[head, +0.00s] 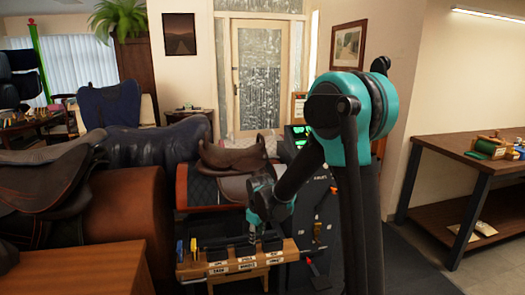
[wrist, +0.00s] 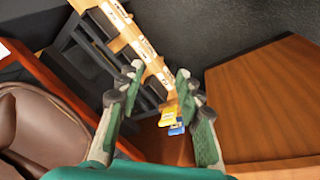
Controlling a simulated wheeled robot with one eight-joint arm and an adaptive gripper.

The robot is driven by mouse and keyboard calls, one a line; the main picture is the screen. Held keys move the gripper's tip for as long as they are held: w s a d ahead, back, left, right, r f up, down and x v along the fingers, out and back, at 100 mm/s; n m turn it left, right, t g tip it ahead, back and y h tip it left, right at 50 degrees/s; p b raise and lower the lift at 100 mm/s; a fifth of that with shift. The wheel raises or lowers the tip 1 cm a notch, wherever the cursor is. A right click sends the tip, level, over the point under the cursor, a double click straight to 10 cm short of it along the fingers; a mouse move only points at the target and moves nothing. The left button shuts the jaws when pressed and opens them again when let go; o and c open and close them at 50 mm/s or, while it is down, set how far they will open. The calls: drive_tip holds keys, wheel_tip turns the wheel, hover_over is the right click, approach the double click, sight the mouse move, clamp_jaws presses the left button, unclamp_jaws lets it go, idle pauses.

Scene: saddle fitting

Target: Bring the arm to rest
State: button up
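My gripper (wrist: 158,74) shows in the wrist view with its two green and grey fingers spread apart. I see nothing held between them. In the head view, my teal and black arm reaches forward and down, and its wrist end (head: 268,205) is above a labelled wooden tool rack (head: 225,268). The rack also shows in the wrist view (wrist: 138,42), beyond the fingertips. The fingertips are hard to make out in the head view.
A brown saddle (head: 235,158) sits on a stand behind the rack. A dark saddle (head: 45,180) and a wooden surface (head: 80,265) are at left. A workbench (head: 470,150) with thread spools stands at right. Floor shows between the bench and my arm.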

drive_tip(key=s+d+r+m+t, duration=0.1)
drive_tip(key=s+d+m, duration=1)
drive_tip(key=s+d, duration=1)
drive_tip(key=shift+s+d+r+h, duration=0.2)
drive_tip(key=shift+s+d+h, duration=0.05)
drive_tip(key=shift+s+h, duration=0.2)
